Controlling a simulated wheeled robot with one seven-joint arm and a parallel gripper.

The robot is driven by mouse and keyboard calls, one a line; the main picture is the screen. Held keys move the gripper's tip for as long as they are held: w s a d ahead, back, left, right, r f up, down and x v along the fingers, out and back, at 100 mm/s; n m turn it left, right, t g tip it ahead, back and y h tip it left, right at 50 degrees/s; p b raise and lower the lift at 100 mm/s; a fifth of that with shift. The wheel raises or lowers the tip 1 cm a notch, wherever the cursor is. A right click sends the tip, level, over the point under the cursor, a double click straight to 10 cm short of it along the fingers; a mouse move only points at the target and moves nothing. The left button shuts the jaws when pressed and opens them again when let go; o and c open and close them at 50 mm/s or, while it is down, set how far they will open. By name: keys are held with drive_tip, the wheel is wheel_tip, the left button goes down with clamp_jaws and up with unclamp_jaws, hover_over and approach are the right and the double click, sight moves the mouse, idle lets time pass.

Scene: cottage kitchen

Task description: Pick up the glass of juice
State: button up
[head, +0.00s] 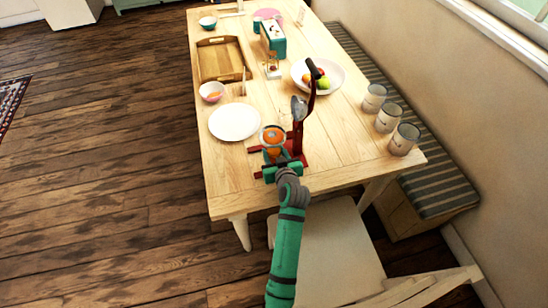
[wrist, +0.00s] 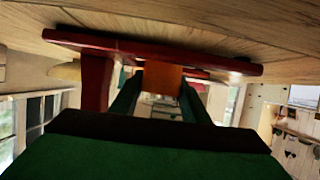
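The glass of juice (head: 273,137) shows orange in the head view, standing near the table's front end beside a red lever press (head: 298,127). My gripper (head: 277,160) is low over the tabletop at the near side of the glass. In the wrist view, the orange juice glass (wrist: 162,77) appears between the far ends of my two fingers (wrist: 160,92). The fingers look spread, one on each side of it. I cannot tell whether they touch it. The red base (wrist: 200,55) of the press crosses that view.
A white plate (head: 234,122) lies left of the glass. A fruit bowl (head: 337,80) stands behind the press. Several tumblers (head: 388,118) line the right edge. A chair (head: 325,250) is at the table's near end. A wooden tray (head: 220,41) lies farther back.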

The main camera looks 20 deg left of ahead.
drive_tip(key=shift+c, duration=1)
drive_tip(key=shift+r, duration=0.2)
